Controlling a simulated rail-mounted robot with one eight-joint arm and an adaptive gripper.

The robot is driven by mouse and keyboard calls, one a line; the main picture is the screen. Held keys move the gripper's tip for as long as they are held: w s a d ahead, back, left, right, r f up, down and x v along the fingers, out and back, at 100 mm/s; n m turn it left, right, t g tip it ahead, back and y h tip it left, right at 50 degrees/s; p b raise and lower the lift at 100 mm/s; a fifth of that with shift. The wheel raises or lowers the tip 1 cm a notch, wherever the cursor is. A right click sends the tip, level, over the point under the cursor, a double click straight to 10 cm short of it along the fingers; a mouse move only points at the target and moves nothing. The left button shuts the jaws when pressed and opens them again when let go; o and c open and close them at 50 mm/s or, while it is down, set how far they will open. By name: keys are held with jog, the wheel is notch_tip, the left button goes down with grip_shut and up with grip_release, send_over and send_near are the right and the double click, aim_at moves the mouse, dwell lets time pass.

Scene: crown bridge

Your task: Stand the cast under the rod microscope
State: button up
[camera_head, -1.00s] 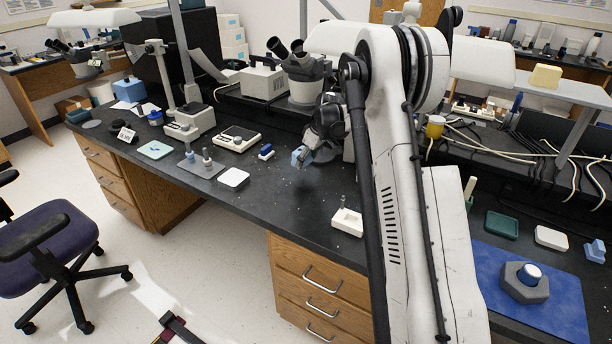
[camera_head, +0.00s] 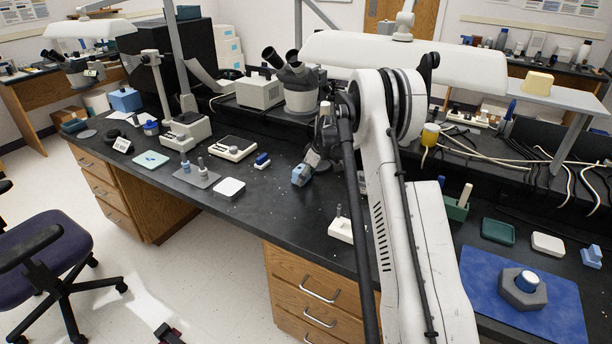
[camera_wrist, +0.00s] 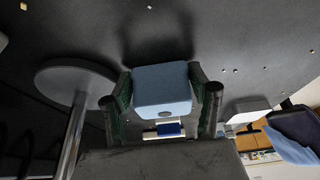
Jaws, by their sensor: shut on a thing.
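The cast, a light-blue block (camera_head: 301,175), is gripped between the fingers of my gripper (camera_head: 313,161), at or just above the dark bench top. In the wrist view the cast (camera_wrist: 162,88) sits between both fingers (camera_wrist: 165,98). A binocular microscope (camera_head: 298,84) stands behind and slightly left of it. The wrist view shows a round dark base (camera_wrist: 62,80) with a metal rod at left, apart from the cast; I cannot tell whether it belongs to that microscope. Any gap under the cast is unclear.
A small blue-and-white block (camera_head: 262,160) and a white box (camera_head: 230,188) lie left of the cast. A white tray (camera_head: 341,229) is in front, partly behind my arm. A blue mat (camera_head: 480,285) with a hexagonal block lies at right. Bench around the cast is mostly clear.

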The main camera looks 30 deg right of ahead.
jog(key=shift+f, duration=0.15)
jog(key=o, duration=1.1)
jog(key=shift+o, duration=0.2)
jog(key=shift+r, duration=0.25)
jog(key=s+d, duration=0.2)
jog(key=s, duration=0.1)
jog(key=s+d+b, duration=0.1)
jog(key=s+d, duration=0.1)
jog(key=s, duration=0.2)
jog(key=s+d+r+b, duration=0.1)
jog(key=s+d, duration=0.1)
jog(key=s, duration=0.1)
jog(key=shift+s+d, duration=0.3)
